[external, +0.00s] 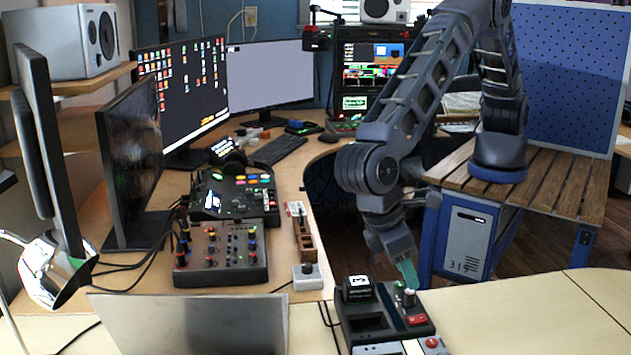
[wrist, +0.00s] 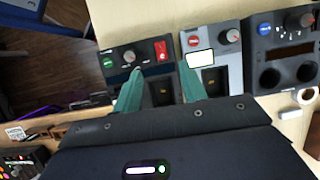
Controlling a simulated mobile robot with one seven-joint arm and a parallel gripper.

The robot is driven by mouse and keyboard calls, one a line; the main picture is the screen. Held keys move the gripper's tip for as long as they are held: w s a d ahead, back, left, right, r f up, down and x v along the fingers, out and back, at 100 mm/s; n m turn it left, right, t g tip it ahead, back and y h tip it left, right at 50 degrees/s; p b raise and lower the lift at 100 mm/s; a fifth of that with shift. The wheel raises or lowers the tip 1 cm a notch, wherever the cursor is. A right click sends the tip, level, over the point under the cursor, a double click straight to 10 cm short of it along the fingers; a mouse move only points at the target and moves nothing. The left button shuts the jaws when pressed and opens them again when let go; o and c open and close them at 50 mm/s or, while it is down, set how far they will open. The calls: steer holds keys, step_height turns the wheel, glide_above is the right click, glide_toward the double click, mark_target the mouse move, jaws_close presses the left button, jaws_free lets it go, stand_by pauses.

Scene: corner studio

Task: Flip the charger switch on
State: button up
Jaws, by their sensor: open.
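A black charger unit (external: 417,331) stands on the light desk at the bottom centre; it also shows in the wrist view (wrist: 115,69). A red switch (external: 417,319) sits on its top, near a round knob (external: 409,298). In the wrist view the red switch (wrist: 161,50) lies beyond and between my fingertips; its on or off position cannot be told. My gripper (external: 408,275) points down close to the knob end of the unit. Its teal fingers are apart with nothing between them in the wrist view (wrist: 160,80). Contact with the unit cannot be told.
A grey unit (wrist: 213,47) with a knob and a white display stands beside the charger, with a dark unit (wrist: 287,45) beyond it. A block marked 3 (external: 358,288) is on the charger's left side. A laptop (external: 190,322) is left. The desk at right is clear.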

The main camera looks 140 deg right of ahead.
mark_target(424, 317)
steer(key=x, duration=1)
steer(key=shift+s+a+f, duration=0.1)
steer(key=shift+f, duration=0.2)
steer(key=shift+c, duration=0.2)
